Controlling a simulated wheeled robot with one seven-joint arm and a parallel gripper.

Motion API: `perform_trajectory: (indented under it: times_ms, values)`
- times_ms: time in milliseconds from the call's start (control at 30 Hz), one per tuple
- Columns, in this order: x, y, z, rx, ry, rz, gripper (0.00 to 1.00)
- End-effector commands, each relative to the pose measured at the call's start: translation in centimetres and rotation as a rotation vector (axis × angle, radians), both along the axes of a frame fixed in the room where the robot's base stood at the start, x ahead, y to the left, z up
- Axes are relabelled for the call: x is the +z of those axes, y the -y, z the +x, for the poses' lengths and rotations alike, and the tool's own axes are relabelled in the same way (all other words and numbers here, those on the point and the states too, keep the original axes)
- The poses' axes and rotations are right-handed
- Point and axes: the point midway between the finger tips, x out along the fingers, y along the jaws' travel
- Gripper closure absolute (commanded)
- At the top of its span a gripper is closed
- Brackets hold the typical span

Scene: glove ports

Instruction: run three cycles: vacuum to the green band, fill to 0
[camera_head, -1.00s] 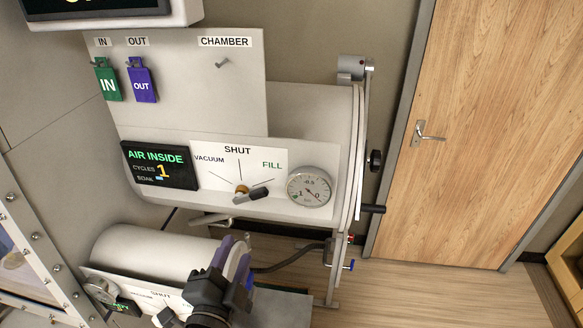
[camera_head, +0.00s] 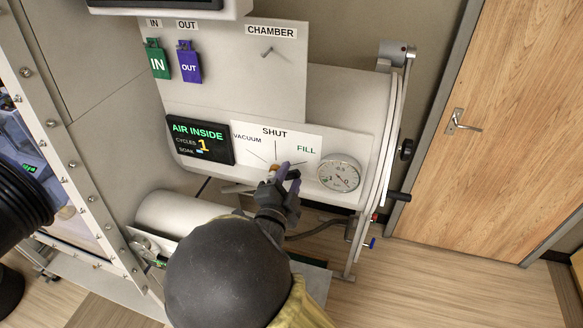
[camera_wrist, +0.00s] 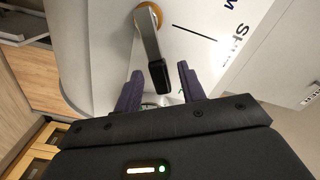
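The valve lever (camera_head: 291,175) has a brass hub and a black grip. It points right, to the FILL side of the VACUUM/SHUT/FILL dial (camera_head: 297,147). My gripper (camera_head: 284,182) is at the lever. In the wrist view my purple fingers (camera_wrist: 160,92) are apart, with the lever's black end (camera_wrist: 158,75) between their tips and gaps on both sides. The round gauge (camera_head: 339,174) is right of the dial; its needle appears near 0. The display (camera_head: 200,140) reads AIR INSIDE, CYCLES 1, with a short blue bar by SOAK.
The green IN tag (camera_head: 157,61) and purple OUT tag (camera_head: 189,63) hang on the panel above. A bare hook is under CHAMBER. The chamber door (camera_head: 386,140) with black knobs is at right. A smaller cylinder (camera_head: 180,215) lies below, partly behind my arm.

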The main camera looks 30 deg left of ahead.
Motion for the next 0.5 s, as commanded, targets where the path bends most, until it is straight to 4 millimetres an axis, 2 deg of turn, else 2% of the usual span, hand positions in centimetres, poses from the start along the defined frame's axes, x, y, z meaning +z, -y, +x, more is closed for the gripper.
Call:
perform_trajectory:
  times_ms: [133, 433, 500]
  values:
    - [0.12, -0.38, 1.35, 0.000, 0.000, 0.000, 0.60]
    - [-0.03, -0.47, 1.56, 0.001, -0.001, 0.001, 0.60]
    - [-0.02, -0.48, 1.55, 0.001, -0.001, 0.001, 0.72]
